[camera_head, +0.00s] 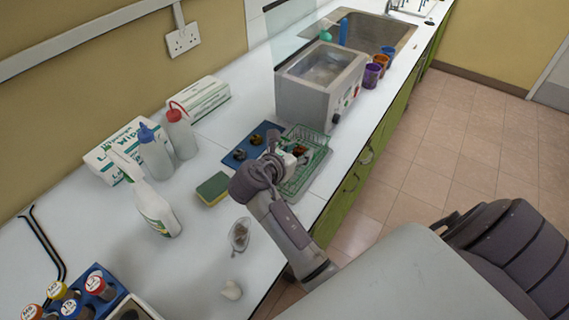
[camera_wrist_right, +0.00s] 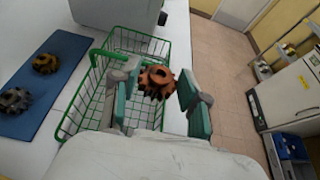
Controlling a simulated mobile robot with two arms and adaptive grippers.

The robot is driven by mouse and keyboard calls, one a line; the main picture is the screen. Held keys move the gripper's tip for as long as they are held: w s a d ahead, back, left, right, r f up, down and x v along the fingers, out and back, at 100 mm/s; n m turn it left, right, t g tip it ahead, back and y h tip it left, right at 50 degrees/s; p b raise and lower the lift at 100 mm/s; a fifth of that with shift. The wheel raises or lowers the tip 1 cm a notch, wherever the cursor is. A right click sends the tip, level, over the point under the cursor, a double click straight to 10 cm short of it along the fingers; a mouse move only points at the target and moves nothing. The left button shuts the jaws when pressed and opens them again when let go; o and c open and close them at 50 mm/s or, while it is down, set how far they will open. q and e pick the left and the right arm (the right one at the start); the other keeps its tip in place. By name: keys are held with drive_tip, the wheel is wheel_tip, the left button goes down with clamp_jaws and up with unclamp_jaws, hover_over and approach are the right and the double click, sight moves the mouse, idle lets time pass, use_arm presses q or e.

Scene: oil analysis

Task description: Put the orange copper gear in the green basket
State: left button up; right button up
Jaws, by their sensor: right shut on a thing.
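The orange copper gear (camera_wrist_right: 157,80) is between the fingers of my right gripper (camera_wrist_right: 160,100) in the wrist view. In the head view my right gripper (camera_head: 293,155) is over the green basket, shut on the gear (camera_head: 300,150). The green wire basket (camera_wrist_right: 68,126) lies below and beside the gripper in the wrist view. In the head view the basket (camera_head: 318,137) is partly hidden by the gripper. I cannot tell the exact height of the gear above the basket floor. My left gripper is not in view.
A blue mat (camera_wrist_right: 58,92) with a brass gear (camera_wrist_right: 45,64) and a dark gear (camera_wrist_right: 14,100) lies left of the basket. A grey bath (camera_head: 300,100) stands behind it. A sponge (camera_head: 212,189) and bottles stand to the left. The counter's front edge is close on the right.

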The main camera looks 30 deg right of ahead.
drive_tip(key=w+a+f, duration=0.2)
drive_tip(key=a, duration=0.1)
drive_tip(key=shift+w+f, duration=0.1)
drive_tip(key=shift+w, duration=0.15)
drive_tip(key=shift+f, duration=2.1)
drive_tip(key=shift+f, duration=0.25)
drive_tip(key=shift+s+a+f, duration=0.15)
drive_tip(key=shift+s+f, duration=0.05)
drive_tip(key=shift+f, duration=0.2)
drive_tip(key=o, duration=1.3)
drive_tip(key=shift+f, duration=0.2)
drive_tip(key=shift+c, duration=0.2)
drive_tip(key=shift+r, duration=0.15)
